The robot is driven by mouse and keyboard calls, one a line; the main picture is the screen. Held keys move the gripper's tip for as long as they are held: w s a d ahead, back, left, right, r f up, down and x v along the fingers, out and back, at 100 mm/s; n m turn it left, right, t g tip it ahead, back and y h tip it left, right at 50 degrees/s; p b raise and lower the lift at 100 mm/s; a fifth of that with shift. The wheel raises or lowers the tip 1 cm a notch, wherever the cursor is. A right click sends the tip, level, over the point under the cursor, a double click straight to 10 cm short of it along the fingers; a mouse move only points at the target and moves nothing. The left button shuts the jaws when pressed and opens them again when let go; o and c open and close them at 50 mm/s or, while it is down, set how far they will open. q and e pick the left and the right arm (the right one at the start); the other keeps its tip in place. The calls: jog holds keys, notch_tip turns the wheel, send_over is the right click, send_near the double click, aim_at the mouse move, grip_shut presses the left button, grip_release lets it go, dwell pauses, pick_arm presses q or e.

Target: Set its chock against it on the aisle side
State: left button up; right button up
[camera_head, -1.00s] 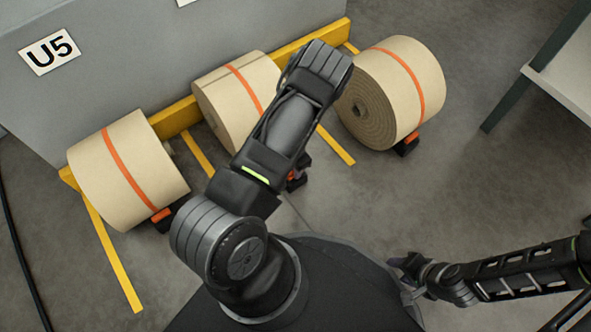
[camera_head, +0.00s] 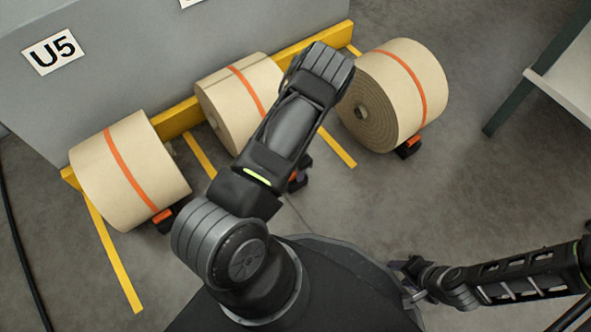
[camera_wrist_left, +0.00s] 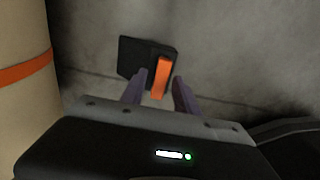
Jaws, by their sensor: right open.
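A black chock with an orange grip (camera_wrist_left: 160,78) lies on the floor in the left wrist view, with a gap to the paper roll (camera_wrist_left: 25,90) at left. In the head view the chock (camera_head: 298,180) is mostly hidden behind my left arm, near the middle kraft roll (camera_head: 228,105). My left gripper (camera_wrist_left: 158,95) is open, its two fingers on either side of the orange grip, with gaps visible. In the head view its fingers are largely hidden by my arm. My right gripper (camera_head: 405,278) is open and empty at the lower right, away from the rolls.
The left roll (camera_head: 125,175) and right roll (camera_head: 395,95) each have a chock, at left (camera_head: 165,217) and right (camera_head: 408,147). Yellow floor lines (camera_head: 112,255) and a yellow rail (camera_head: 175,120) run by the grey U5 block (camera_head: 120,60). A white-topped stand (camera_head: 565,75) is at right.

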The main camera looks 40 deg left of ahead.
pick_arm(q)
jog(key=shift+o, duration=0.4)
notch_tip(320, 180, up, 7)
jog(key=p, duration=0.3)
jog(key=shift+f, duration=0.1)
jog(key=shift+r+p, duration=0.35)
jog(key=shift+r, duration=0.15)
jog(key=shift+s, duration=0.1)
